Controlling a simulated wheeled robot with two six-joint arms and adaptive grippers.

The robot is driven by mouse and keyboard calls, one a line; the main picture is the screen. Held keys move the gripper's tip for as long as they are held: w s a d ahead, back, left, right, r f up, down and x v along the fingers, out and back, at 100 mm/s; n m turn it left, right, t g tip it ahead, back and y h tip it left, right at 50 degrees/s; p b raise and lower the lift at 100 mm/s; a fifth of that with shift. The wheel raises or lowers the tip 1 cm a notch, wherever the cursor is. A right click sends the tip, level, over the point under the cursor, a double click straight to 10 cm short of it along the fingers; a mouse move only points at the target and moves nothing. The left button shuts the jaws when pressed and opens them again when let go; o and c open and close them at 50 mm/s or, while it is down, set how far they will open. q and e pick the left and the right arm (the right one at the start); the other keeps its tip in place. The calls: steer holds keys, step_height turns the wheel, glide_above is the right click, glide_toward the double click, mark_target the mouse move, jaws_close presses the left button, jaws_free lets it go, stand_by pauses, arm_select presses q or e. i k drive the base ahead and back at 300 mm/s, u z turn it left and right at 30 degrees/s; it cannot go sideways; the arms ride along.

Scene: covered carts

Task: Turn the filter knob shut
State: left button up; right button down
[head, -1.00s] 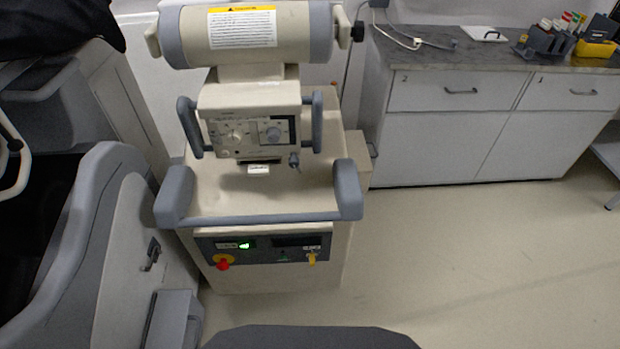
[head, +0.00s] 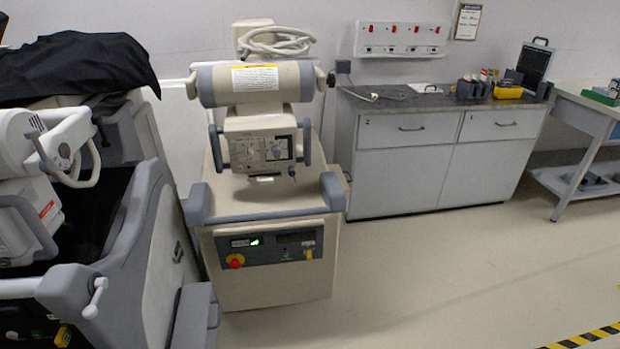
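A beige and grey wheeled machine (head: 290,270) stands left of centre. Its upper head carries a control panel (head: 262,151) facing me, with a pale dial (head: 241,152) on the left and a grey-blue knob (head: 277,152) on a dark plate on the right. The labels are too small to read, so I cannot tell which is the filter knob or how it is set. Neither of my grippers is in view, and nothing touches the panel.
A second grey and white machine (head: 150,215), partly under a black cover (head: 75,62), stands close on the left. A cabinet (head: 400,165) and a side table (head: 585,108) stand along the right. The floor (head: 450,270) in front is clear.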

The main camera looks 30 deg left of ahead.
mark_target(292, 169)
steer(key=z, duration=0.3)
steer(key=i, duration=1.5)
steer(key=u, duration=0.85)
